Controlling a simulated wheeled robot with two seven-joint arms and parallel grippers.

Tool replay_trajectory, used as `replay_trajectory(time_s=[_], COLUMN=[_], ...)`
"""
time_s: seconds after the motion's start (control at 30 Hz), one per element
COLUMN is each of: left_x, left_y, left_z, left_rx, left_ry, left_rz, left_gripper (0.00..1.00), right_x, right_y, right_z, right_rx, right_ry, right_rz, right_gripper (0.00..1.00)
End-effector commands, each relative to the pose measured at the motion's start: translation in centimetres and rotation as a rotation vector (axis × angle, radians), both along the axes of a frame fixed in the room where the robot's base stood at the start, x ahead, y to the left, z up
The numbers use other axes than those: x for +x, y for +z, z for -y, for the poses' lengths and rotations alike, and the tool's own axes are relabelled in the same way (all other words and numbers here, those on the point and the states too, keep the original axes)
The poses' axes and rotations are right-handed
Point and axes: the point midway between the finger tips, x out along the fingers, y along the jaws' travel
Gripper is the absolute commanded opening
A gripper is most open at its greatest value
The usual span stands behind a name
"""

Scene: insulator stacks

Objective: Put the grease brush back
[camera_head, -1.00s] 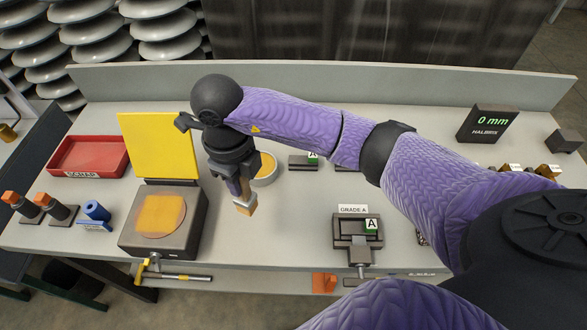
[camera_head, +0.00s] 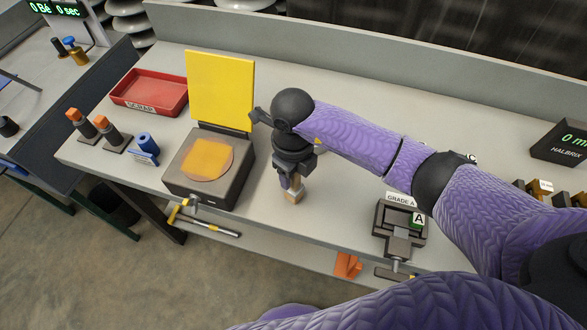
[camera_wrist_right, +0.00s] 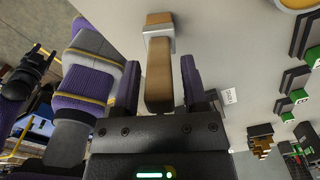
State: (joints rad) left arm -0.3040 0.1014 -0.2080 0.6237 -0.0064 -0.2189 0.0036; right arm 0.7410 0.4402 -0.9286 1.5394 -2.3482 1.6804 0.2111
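The grease brush (camera_head: 293,196) has a brown handle, a bright metal collar and tan bristles. My right gripper (camera_head: 291,182) is shut on its handle, and the brush hangs bristles down, right of the grey box. In the right wrist view the brush (camera_wrist_right: 158,75) lies between the two dark purple fingers (camera_wrist_right: 161,84). Whether its bristles touch the table cannot be told. A small white tag (camera_wrist_right: 229,96) is on the table beside the gripper there. My left gripper does not show in the head view; a dark shape at the wrist view's left edge may be it, unclear.
The grey box (camera_head: 211,168) has an orange-yellow round patch and an upright yellow plate (camera_head: 220,88). A red scrap tray (camera_head: 150,92), orange-tipped pieces and a blue cylinder (camera_head: 147,144) stand left. The Grade A fixture (camera_head: 400,228) is right. Bare table (camera_head: 330,215) lies between.

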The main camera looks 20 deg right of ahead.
Motion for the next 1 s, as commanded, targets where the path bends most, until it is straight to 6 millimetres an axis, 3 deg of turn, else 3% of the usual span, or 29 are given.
replay_trajectory(time_s=[0.37,0.7,0.83,1.0], left_x=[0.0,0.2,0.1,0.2], left_y=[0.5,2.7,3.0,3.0], left_z=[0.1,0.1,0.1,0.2], left_rx=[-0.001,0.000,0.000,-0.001], left_ry=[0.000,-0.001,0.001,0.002], left_rz=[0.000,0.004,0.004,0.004], left_gripper=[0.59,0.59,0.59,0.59], right_x=[0.1,0.2,0.2,0.1], right_y=[0.8,9.8,11.8,12.4], right_z=[0.0,-0.1,-0.1,-0.1], right_rx=[0.001,0.001,0.001,0.001], right_ry=[0.000,0.001,0.000,-0.001], right_rz=[0.003,0.007,0.003,0.001], right_gripper=[0.67,0.67,0.67,0.67])
